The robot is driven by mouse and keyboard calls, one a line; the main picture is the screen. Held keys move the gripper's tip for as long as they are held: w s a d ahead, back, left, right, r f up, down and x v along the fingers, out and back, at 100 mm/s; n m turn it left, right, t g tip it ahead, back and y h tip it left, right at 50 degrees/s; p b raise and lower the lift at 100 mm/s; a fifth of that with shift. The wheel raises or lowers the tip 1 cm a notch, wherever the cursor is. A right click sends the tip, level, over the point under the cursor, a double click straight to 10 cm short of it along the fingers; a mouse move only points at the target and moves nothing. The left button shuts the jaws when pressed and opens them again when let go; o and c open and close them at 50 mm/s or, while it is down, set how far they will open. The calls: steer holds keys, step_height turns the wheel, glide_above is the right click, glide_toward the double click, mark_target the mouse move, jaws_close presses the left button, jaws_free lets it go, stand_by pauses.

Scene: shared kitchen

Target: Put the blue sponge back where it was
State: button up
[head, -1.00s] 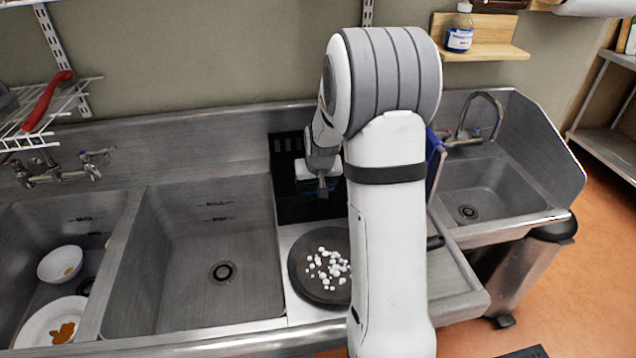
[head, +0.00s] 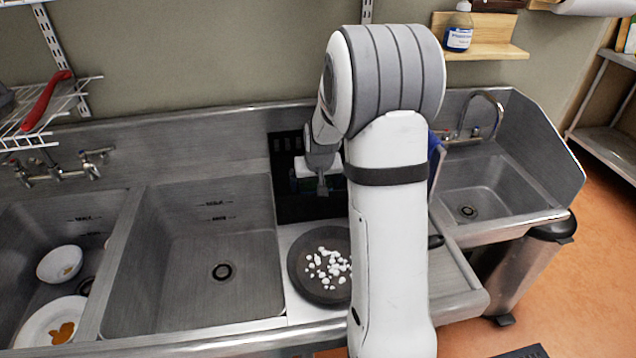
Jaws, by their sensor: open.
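I cannot make out the blue sponge for certain. A small blue-green patch (head: 306,185) shows beside my gripper, against a black holder (head: 290,211); it is too small and too covered to name. The black holder, with slots in its back, stands against the steel backsplash behind the drainboard. My gripper (head: 322,188) is open, pointing down in front of or over this holder. My wrist hides part of the holder, and I cannot tell whether the fingers touch anything.
A dark pan (head: 317,285) with white bits lies on the drainboard just in front. My arm covers the drainboard's middle and part of an upright blue thing (head: 435,160). An empty middle basin (head: 200,260) lies left; a small sink (head: 490,185) lies right.

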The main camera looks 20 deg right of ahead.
steer(key=d+v, duration=0.1)
steer(key=v, duration=0.9)
steer(key=s+a, duration=0.3)
steer(key=s, duration=0.5)
steer(key=s+a+r+n+g, duration=0.1)
steer(key=s+a, duration=0.3)
steer(key=s, duration=0.5)
steer(key=s+a+r+n+y, duration=0.1)
steer(key=s+a, duration=0.3)
steer(key=s, duration=0.4)
steer(key=shift+s+a+g, duration=0.25)
steer(key=shift+s+g, duration=0.1)
steer(key=shift+g, duration=0.05)
steer(key=shift+w, duration=0.1)
